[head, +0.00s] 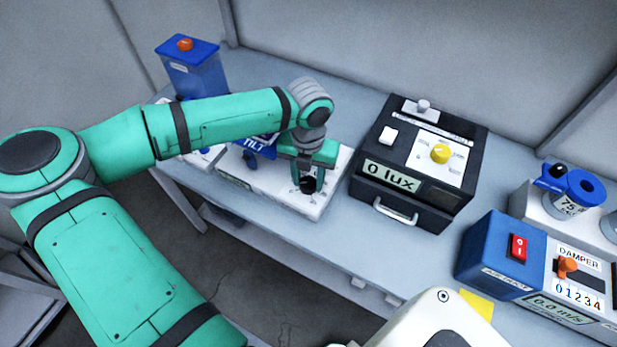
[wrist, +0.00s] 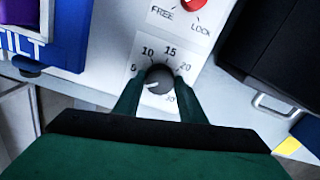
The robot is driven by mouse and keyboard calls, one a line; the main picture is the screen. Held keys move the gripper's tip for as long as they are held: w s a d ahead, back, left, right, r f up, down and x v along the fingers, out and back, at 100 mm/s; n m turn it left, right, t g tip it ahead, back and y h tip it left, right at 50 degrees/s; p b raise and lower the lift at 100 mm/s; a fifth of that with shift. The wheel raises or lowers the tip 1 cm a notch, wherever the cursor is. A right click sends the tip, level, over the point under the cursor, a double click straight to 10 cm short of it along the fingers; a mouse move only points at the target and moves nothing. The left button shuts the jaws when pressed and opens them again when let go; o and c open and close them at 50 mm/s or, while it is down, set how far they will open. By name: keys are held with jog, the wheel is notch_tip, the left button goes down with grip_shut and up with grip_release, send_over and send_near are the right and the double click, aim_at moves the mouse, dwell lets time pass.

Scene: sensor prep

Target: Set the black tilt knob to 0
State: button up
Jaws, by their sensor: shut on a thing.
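The black tilt knob (wrist: 160,74) sits on a white dial plate in the wrist view, with a finger of my gripper (wrist: 158,82) on each side of it. My gripper is shut on the knob. The dial reads 5, 10, 15 and 20 around the top; the lower marks are partly hidden by the fingers. A short white line on the knob points down and left, below the 5. I cannot read a 0 there. In the head view my gripper (head: 303,175) reaches down to the knob (head: 308,185) at the right end of the white tilt unit (head: 325,193).
A red knob (wrist: 193,3) marked FREE and LOCK is just above the dial. The blue TILT part (wrist: 60,40) is left.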

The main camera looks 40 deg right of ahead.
aim_at(308, 182)
jog(key=shift+n, duration=1.1)
jog(key=shift+s, duration=0.1)
jog(key=o, duration=1.1)
jog(key=shift+c, duration=0.2)
notch_tip(308, 182, up, 11)
